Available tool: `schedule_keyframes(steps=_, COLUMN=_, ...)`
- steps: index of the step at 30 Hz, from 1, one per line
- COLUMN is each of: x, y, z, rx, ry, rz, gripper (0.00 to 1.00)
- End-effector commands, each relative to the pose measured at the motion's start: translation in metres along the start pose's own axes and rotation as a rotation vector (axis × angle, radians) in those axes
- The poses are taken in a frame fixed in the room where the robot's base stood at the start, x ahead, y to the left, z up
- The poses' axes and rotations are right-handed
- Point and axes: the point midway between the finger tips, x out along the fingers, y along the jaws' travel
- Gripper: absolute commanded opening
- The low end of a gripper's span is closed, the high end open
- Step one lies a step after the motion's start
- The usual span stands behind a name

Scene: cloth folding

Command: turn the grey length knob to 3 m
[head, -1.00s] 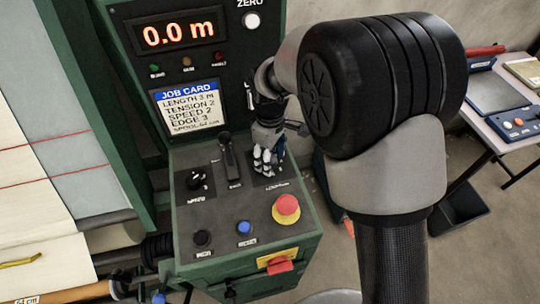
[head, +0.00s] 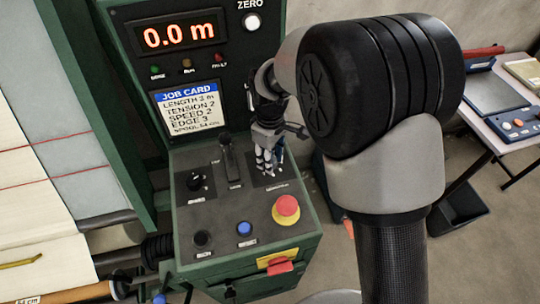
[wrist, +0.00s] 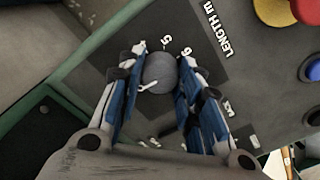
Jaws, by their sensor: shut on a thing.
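The grey length knob (wrist: 160,72) sits between my two fingers in the wrist view, on a dark plate lettered "LENGTH m". A white pointer line on it points to the lower left there. The dial figures 5 and 6 show beyond the knob; I cannot read the figure at the pointer. My gripper (wrist: 161,58) is shut on the knob, with a blue-padded finger on each side. In the head view my gripper (head: 269,166) reaches down onto the right rear of the green console (head: 190,262) and hides the knob.
A black lever (head: 230,160) stands just left of my gripper. A speed knob (head: 196,182), a black button (head: 202,239), a blue button (head: 244,228) and a red emergency button (head: 286,208) are nearby. The display (head: 178,35) reads 0.0 m above the job card (head: 188,108).

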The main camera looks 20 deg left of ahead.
Motion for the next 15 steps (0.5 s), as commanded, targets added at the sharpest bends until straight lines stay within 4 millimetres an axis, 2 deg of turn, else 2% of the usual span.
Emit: schedule_keyframes(steps=15, x=-0.0017, y=-0.0001, z=0.0001, rx=0.396, ry=-0.001, rz=0.0, gripper=0.09)
